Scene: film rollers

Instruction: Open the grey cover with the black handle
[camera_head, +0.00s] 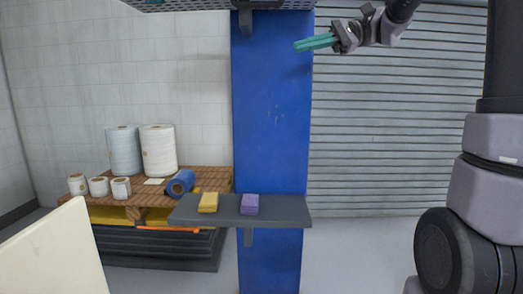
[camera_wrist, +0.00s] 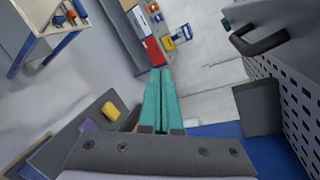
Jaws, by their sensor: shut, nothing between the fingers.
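The grey cover (camera_wrist: 292,22) is at the upper right of the wrist view, beside a grey perforated panel. Its black handle (camera_wrist: 262,45) stands out from its face. In the head view only the underside of a grey perforated box (camera_head: 190,4) shows at the top edge, and the handle is not visible. My gripper (camera_head: 297,46) is at the upper right of the head view, in front of the blue column's right edge. Its teal fingers (camera_wrist: 158,72) are shut together and empty. They are to the left of the handle in the wrist view and apart from it.
A blue column (camera_head: 270,110) stands in the middle. A dark grey shelf (camera_head: 285,208) on it carries a yellow block (camera_head: 208,202) and a purple block (camera_head: 250,204). A wooden pallet (camera_head: 208,178) with several rolls is at left. The space around my fingers looks clear.

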